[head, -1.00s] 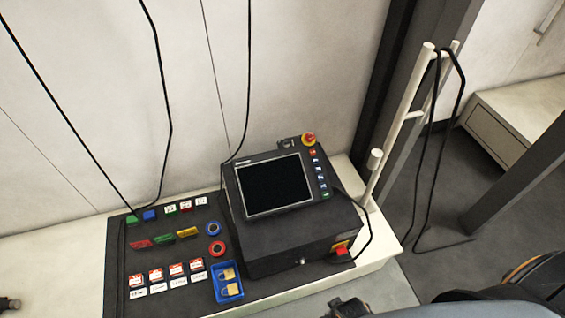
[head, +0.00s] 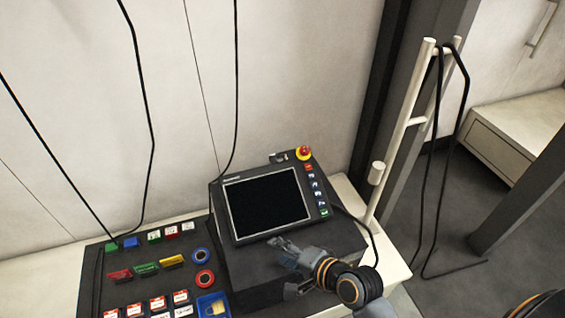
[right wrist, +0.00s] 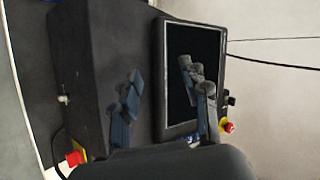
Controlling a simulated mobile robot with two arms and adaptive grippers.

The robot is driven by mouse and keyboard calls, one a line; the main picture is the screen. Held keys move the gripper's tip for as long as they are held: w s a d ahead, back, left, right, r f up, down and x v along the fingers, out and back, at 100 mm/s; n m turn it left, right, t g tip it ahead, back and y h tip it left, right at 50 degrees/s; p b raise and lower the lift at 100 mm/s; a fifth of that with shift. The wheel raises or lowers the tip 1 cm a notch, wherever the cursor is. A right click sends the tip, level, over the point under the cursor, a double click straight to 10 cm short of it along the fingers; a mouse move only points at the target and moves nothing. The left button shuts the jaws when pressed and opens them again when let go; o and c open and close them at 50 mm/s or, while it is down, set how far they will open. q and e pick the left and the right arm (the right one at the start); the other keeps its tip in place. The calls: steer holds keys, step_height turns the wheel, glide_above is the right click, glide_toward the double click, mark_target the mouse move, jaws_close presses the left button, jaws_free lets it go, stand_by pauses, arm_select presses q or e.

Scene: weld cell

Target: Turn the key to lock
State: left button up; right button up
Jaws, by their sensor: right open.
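The control panel (head: 266,203) with a dark screen sits on a black box (head: 240,262). A small dark fitting with a pale top (head: 278,157) is on the panel's upper edge, left of the red emergency stop (head: 304,153); it may be the key switch, but is too small to tell. A small silver fitting (right wrist: 63,99) is on the box's front face in the right wrist view; I cannot tell if it is a key. My right gripper (head: 287,263) is open and empty above the box, below the screen. Its two fingers (right wrist: 161,70) are spread in the wrist view. My left gripper is out of view.
A red switch on a yellow plate (right wrist: 74,158) is on the box's front. Left of the box are coloured tags, two ring buttons (head: 203,279) and a blue tray (head: 226,296). Cables hang at the left; a white post (head: 402,120) stands at the right.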

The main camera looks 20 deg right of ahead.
steer(key=w+d+r+m+t, duration=0.1)
steer(key=w+r+m+t, duration=0.3)
steer(key=w+m, duration=0.4)
steer(key=m+t+h, duration=0.4)
steer(key=m+h, duration=0.1)
steer(key=m, duration=1.1)
glide_toward(281, 157)
steer(key=w, duration=0.2)
steer(key=shift+w+r, duration=0.25)
steer(key=shift+w, duration=0.05)
steer(key=w+b, duration=0.1)
steer(key=w, duration=0.4)
steer(key=shift+w+a, duration=0.15)
steer(key=shift+w, duration=0.45)
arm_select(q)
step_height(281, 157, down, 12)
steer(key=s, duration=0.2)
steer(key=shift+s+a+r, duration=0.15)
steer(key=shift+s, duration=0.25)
arm_select(e)
jaws_close()
